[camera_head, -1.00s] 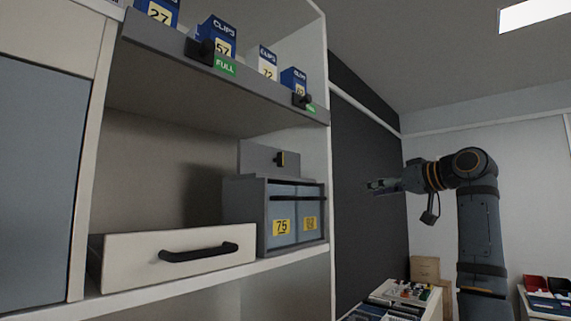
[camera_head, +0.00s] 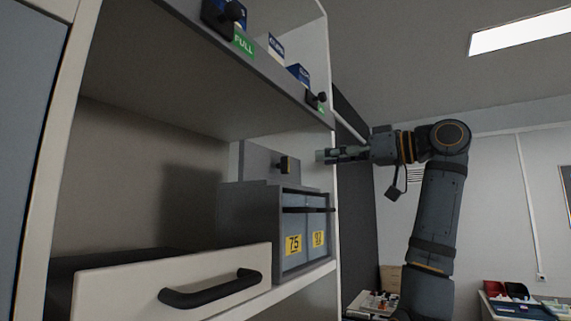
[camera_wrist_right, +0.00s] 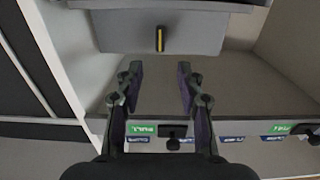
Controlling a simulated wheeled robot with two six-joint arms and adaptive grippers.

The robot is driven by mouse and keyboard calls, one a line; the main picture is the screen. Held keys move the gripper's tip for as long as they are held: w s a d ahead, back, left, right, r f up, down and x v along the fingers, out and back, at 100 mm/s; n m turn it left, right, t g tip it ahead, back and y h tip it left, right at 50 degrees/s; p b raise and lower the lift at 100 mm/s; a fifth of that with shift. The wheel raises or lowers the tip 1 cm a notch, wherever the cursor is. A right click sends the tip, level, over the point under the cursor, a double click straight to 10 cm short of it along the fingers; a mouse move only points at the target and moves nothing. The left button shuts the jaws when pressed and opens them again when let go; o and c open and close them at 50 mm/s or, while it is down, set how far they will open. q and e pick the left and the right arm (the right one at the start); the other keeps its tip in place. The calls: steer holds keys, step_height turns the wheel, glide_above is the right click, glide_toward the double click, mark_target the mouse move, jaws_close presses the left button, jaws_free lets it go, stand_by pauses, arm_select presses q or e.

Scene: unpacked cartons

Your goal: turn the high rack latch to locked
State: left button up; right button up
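The rack latch (camera_head: 286,164) is a small dark handle with a yellow stripe on a grey panel behind the grey bin unit. Its stripe looks upright in the head view. In the right wrist view, which is upside down, the latch (camera_wrist_right: 160,38) shows at top centre with its stripe vertical. My right gripper (camera_head: 326,156) is at the rack's right edge, to the right of the latch and apart from it. In the wrist view its two fingers (camera_wrist_right: 160,72) are spread and empty, with the latch lined up beyond the gap. My left gripper is not in view.
A grey shelf edge with dark knobs (camera_head: 316,98) and green FULL labels (camera_head: 244,42) runs above the latch. The bin unit (camera_head: 250,225) with yellow number labels stands below it. A pale drawer (camera_head: 215,289) with a black handle is at lower left.

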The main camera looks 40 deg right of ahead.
mark_target(288, 163)
steer(key=p+x, duration=0.3)
steer(key=x, duration=0.7)
steer(key=shift+w+f, duration=0.15)
steer(key=shift+w, duration=0.25)
steer(key=shift+a, duration=0.1)
steer(key=shift+c, duration=0.3)
steer(key=c, duration=0.7)
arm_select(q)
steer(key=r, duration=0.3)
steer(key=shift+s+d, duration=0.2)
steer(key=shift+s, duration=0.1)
arm_select(e)
jaws_close()
